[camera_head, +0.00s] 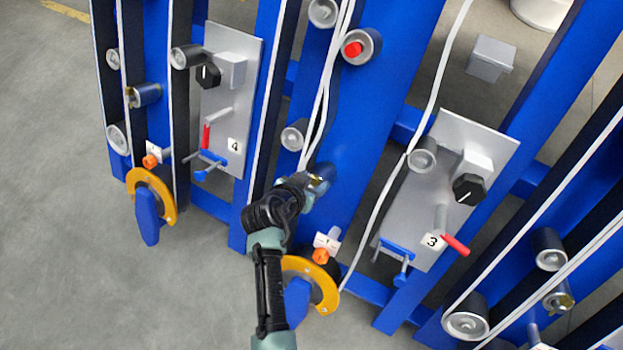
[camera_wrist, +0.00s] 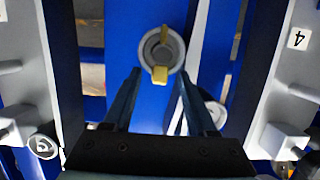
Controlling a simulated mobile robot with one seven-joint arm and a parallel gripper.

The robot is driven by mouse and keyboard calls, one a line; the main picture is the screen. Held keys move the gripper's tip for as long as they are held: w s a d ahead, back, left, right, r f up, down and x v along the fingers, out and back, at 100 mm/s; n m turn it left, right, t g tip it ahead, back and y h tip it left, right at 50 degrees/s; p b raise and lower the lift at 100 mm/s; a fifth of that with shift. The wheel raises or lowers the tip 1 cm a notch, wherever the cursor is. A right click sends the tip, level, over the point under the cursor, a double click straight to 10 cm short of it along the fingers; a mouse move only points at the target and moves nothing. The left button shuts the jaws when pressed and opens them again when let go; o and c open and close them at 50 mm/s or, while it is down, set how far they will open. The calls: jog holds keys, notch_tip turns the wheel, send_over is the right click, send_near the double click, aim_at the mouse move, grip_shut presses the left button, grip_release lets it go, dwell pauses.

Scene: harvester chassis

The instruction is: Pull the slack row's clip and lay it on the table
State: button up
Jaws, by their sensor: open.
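A yellow clip (camera_wrist: 160,75) sits across the round grey end of a roller (camera_wrist: 150,48) on a blue beam in the wrist view. In the head view this roller end (camera_head: 320,179) is partly hidden by my gripper (camera_head: 308,184). My gripper is open and empty; in the wrist view its two dark fingers (camera_wrist: 160,86) point at the roller, one on each side of the clip. I cannot tell how far the fingertips are from it. No table can be made out in either view.
Blue beams carry rollers and belts. Panel 4 (camera_head: 224,110) stands left and panel 3 (camera_head: 468,140) right, with knobs and red handles. An orange ring (camera_head: 322,290) lies beside my arm. A loose white cord (camera_head: 425,120) hangs to the right. Grey floor (camera_head: 60,220) is open at left.

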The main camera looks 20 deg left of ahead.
grip_shut()
jog(key=shift+r, duration=0.1)
jog(key=shift+w+d+r+p, duration=0.1)
jog(key=shift+w+r+p, duration=0.55)
jog(key=shift+r, duration=0.35)
jog(key=shift+w+d+r+p, duration=0.15)
jog(key=shift+w+r+p, duration=0.45)
jog(key=shift+r, duration=0.4)
jog(key=shift+w+d+r+p, duration=0.1)
jog(key=shift+w+r+p, duration=0.4)
jog(key=shift+r+p, duration=0.4)
jog(key=shift+r, duration=0.1)
